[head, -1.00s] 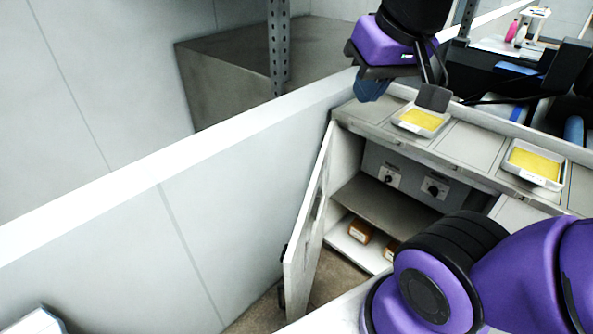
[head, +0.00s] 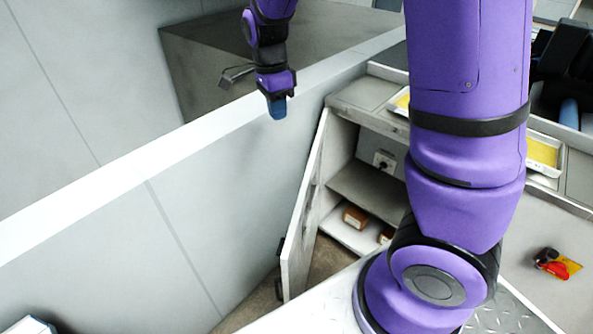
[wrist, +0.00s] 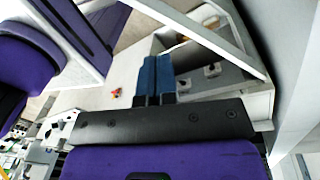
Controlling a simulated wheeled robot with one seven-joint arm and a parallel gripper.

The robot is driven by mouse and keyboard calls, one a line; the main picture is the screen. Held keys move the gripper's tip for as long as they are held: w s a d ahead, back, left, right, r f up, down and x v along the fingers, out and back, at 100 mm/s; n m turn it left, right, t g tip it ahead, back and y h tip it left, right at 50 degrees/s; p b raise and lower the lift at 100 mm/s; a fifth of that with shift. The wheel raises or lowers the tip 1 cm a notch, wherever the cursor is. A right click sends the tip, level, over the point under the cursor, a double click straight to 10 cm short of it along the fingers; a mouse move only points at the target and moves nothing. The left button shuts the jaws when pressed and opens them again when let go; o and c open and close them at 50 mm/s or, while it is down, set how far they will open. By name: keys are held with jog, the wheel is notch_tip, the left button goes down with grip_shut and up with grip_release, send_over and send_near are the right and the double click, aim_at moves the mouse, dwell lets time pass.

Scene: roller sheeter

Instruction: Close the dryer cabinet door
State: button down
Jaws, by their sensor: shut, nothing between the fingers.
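The dryer cabinet door (head: 305,210) is a pale panel standing open at the cabinet's left side in the head view, with dark fittings on its outer edge.
A long white partition wall (head: 150,215) runs left of the door. Yellow-filled trays (head: 541,153) sit on the cabinet's counter. A small red and yellow item (head: 557,265) lies on a surface at the right. Floor shows below the open door.

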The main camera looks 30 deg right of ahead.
jog(key=w+f+m+g+h, duration=0.1)
jog(key=w+f+m, duration=0.1)
jog(key=f+m, duration=0.3)
jog(key=w+f+m+g+h, duration=0.1)
jog(key=w+f+m+h, duration=0.15)
jog(key=f, duration=0.45)
jog(key=s+d+r+x, duration=0.1)
jog(key=x, duration=1)
jog(key=shift+s+y, duration=0.3)
jog(key=shift+y, duration=0.05)
jog(key=shift+d, duration=0.15)
